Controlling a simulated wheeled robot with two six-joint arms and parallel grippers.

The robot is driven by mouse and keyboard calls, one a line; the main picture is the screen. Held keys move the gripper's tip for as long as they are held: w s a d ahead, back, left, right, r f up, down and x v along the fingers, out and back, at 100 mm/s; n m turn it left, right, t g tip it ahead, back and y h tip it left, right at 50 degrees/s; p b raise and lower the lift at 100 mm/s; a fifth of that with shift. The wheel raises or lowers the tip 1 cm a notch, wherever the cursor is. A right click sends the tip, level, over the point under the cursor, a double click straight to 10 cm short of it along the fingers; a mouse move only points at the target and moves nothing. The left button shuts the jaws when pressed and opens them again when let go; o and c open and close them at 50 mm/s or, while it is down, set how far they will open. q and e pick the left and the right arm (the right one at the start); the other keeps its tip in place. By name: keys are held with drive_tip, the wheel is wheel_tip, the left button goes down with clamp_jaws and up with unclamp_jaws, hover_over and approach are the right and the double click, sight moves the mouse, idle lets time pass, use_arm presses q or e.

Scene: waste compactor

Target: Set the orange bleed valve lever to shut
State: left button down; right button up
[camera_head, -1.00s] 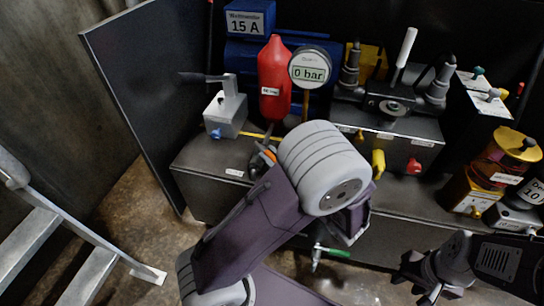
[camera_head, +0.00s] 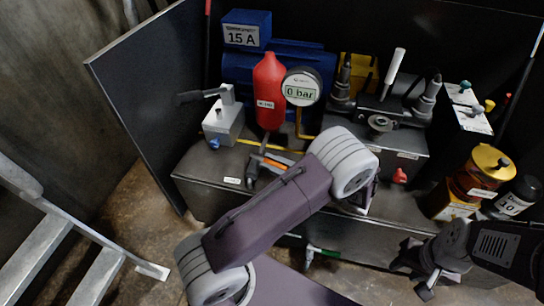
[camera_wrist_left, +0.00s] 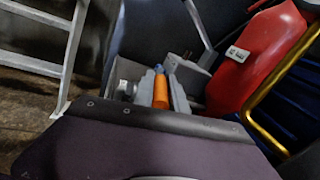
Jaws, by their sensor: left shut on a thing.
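The orange bleed valve lever (camera_head: 279,159) is at the front left of the black bench, below the red bottle. In the head view it points to the right and slightly toward me. My left gripper (camera_head: 262,164) reaches it from the front, with its fingers around the orange grip. In the left wrist view, the lever's orange grip (camera_wrist_left: 161,90) sits between the grey fingers of my left gripper (camera_wrist_left: 160,95), which is shut on it. The valve body is mostly hidden. My right gripper (camera_head: 420,275) hangs at the lower right, away from the lever; its jaw gap is unclear.
A grey box with a hand lever (camera_head: 223,120) stands behind the gripper. A red bottle (camera_head: 270,92) and a gauge reading 0 bar (camera_head: 301,87) are close by. A green-handled part (camera_head: 318,251) is low at the front. A dark panel (camera_head: 150,90) bounds the left.

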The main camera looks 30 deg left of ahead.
sight(276, 163)
use_arm(q)
drive_tip(key=c, duration=1.3)
unclamp_jaws()
drive_tip(key=shift+c, duration=0.2)
drive_tip(key=shift+r, duration=0.3)
drive_tip(key=r+p, duration=0.2)
drive_tip(key=d+r+p, duration=0.1)
drive_tip(key=r+p, duration=0.1)
drive_tip(key=r, duration=0.1)
drive_tip(key=shift+d+p, duration=0.15)
drive_tip(key=shift+p, duration=0.2)
drive_tip(key=d+r+p, duration=0.5)
drive_tip(key=d, duration=0.5)
drive_tip(key=shift+d+r, duration=0.15)
drive_tip(key=shift+d, duration=0.1)
